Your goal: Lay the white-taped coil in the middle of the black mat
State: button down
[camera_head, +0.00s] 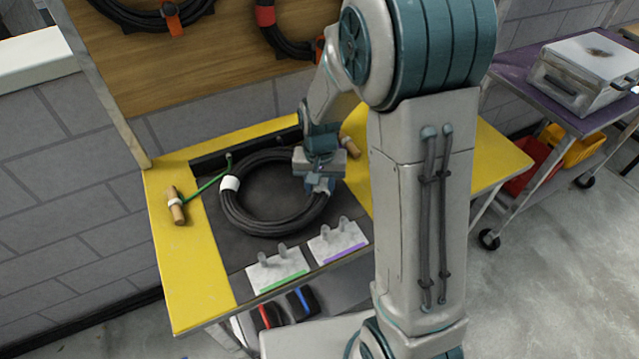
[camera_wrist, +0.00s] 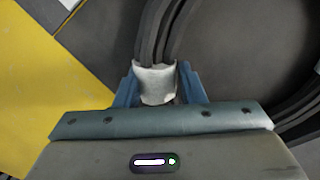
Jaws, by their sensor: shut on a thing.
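The black cable coil (camera_head: 262,228) is over the dark mat (camera_head: 235,249) on the yellow bench, roughly level. One white tape band (camera_head: 230,183) shows on its left side. My gripper (camera_head: 320,184) is at the coil's right side, pointing down. In the wrist view my gripper (camera_wrist: 157,92) is shut on a white-taped part (camera_wrist: 155,82) of the coil, with a blue finger on each side. The cable strands (camera_wrist: 165,30) run away from the band over the mat (camera_wrist: 235,45). I cannot tell whether the coil touches the mat.
Two white peg plates, one green-striped (camera_head: 277,271) and one purple-striped (camera_head: 338,242), stand at the mat's front edge. A green cord (camera_head: 208,183) runs to a wooden handle (camera_head: 176,206) at left. Other coils hang on the board (camera_head: 215,65) behind. A cart with a metal case (camera_head: 588,70) stands at right.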

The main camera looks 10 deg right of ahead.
jog(key=c, duration=0.9)
grip_release()
jog(key=shift+o, duration=0.2)
jog(key=shift+f, duration=0.1)
jog(key=shift+r, duration=0.5)
notch_tip(320, 180, up, 13)
jog(key=s+d+n+t, duration=0.1)
jog(key=s+d, duration=0.1)
jog(key=s, duration=0.6)
jog(key=s+d+r+n+t, duration=0.1)
jog(key=s+d+t, duration=0.1)
jog(key=s, duration=0.6)
jog(key=shift+d+r+n, duration=0.3)
jog(key=shift+d+n, duration=0.05)
jog(key=shift+n, duration=0.05)
